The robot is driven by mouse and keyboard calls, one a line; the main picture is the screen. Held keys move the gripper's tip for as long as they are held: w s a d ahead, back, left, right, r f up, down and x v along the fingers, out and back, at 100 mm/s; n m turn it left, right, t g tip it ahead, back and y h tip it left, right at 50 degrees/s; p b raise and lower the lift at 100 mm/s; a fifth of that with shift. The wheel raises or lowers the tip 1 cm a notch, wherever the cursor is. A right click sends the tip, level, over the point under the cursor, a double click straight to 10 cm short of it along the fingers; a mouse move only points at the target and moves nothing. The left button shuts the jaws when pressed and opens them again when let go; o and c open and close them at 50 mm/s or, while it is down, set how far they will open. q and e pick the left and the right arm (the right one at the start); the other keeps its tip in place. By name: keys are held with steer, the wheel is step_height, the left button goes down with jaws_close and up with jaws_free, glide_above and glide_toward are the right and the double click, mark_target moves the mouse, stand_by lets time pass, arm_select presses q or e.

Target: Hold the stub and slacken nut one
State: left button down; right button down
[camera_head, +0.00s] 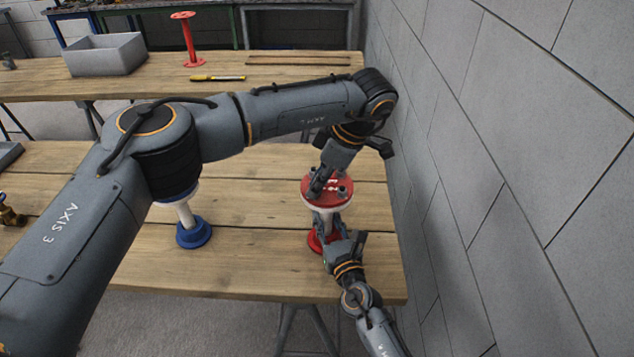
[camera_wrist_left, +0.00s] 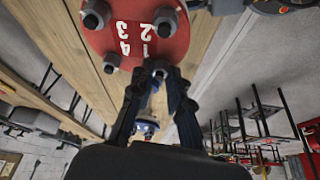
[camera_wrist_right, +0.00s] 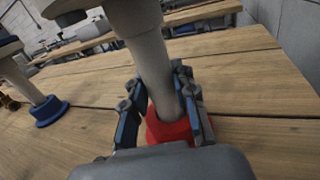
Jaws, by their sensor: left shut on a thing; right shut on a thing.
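The stub is a pale pipe (camera_wrist_right: 148,55) standing upright on a red foot (camera_wrist_right: 168,128), with a red disc (camera_head: 341,197) on top. The disc carries several bolts and nuts, numbered 1 to 4 in white. My left gripper (camera_wrist_left: 158,78) comes from above and is shut on nut one (camera_wrist_left: 160,66), beside the number 1; its fingers partly hide that nut. My right gripper (camera_wrist_right: 160,98) is shut around the pipe below the disc, a little above the foot. In the head view, the right gripper (camera_head: 328,222) is just under the disc.
A blue-footed stub (camera_head: 193,232) stands to the left, partly behind my left arm. A grey wall (camera_head: 480,150) is close on the right. The back bench holds a grey bin (camera_head: 105,58), a red spool-like stand (camera_head: 187,40) and a yellow tool (camera_head: 218,78).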

arm_select(q)
steer(key=n, duration=0.1)
steer(key=n+g, duration=0.1)
steer(key=n, duration=0.2)
steer(key=shift+w+n+g, duration=0.25)
steer(key=shift+n+g, duration=0.15)
steer(key=n, duration=0.1)
steer(key=n+g, duration=0.1)
steer(key=n, duration=0.1)
steer(key=n+h, duration=0.1)
steer(key=n, duration=0.1)
steer(key=shift+w+a+g, duration=0.15)
steer(key=shift+w+g, duration=0.1)
steer(key=shift+g, duration=0.15)
steer(key=shift+n, duration=0.3)
steer(key=c, duration=1.3)
jaws_free()
steer(key=shift+o, duration=0.2)
